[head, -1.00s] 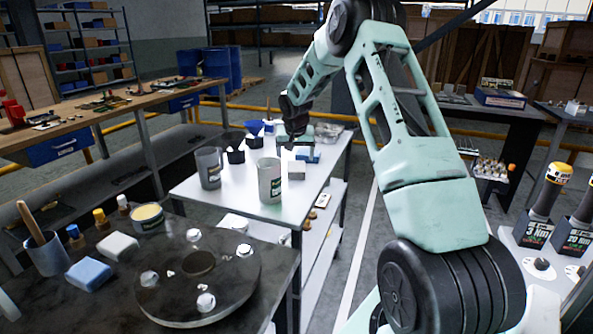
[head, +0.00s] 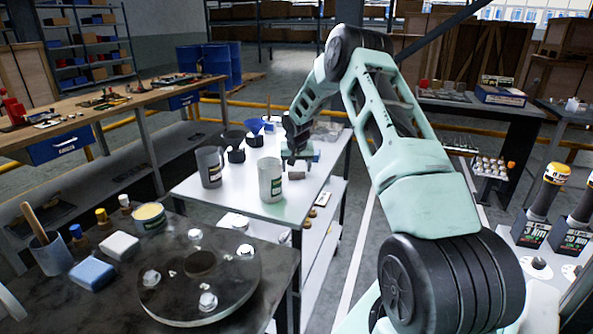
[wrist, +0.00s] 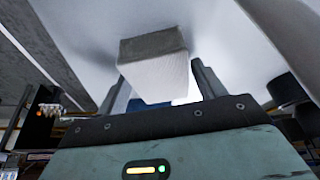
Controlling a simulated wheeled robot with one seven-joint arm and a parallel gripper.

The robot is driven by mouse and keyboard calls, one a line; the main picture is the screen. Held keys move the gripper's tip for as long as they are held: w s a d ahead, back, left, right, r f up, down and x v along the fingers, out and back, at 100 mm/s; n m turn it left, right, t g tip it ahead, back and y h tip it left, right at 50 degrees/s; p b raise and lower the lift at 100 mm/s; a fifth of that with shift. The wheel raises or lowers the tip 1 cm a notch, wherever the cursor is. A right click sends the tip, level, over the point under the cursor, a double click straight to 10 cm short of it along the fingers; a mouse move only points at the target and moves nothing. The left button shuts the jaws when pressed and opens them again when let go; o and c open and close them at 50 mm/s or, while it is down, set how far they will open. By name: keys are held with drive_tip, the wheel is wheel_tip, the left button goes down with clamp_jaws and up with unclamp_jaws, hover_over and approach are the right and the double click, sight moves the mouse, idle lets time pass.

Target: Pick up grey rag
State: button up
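The grey rag (head: 295,173) is a small folded block lying on the white table, near its right side. In the wrist view the grey rag (wrist: 153,62) shows between and just beyond the two fingertips, with a dark grey top face and a pale front face. My gripper (head: 298,160) points down close above the rag. In the wrist view my gripper (wrist: 158,78) is open, one finger on each side of the rag, with a small gap visible at the right finger. Contact at the left finger cannot be told.
Dark cups (head: 235,145) stand behind. White (head: 119,246) and blue (head: 92,273) folded rags lie on the dark front table.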

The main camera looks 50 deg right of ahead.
sight(297, 166)
drive_tip(key=c, duration=0.7)
drive_tip(key=shift+o, duration=0.2)
drive_tip(key=shift+r, duration=0.1)
wheel_tip(297, 166, up, 10)
drive_tip(key=shift+b, duration=0.45)
drive_tip(key=shift+o, duration=1.4)
drive_tip(key=shift+c, duration=0.5)
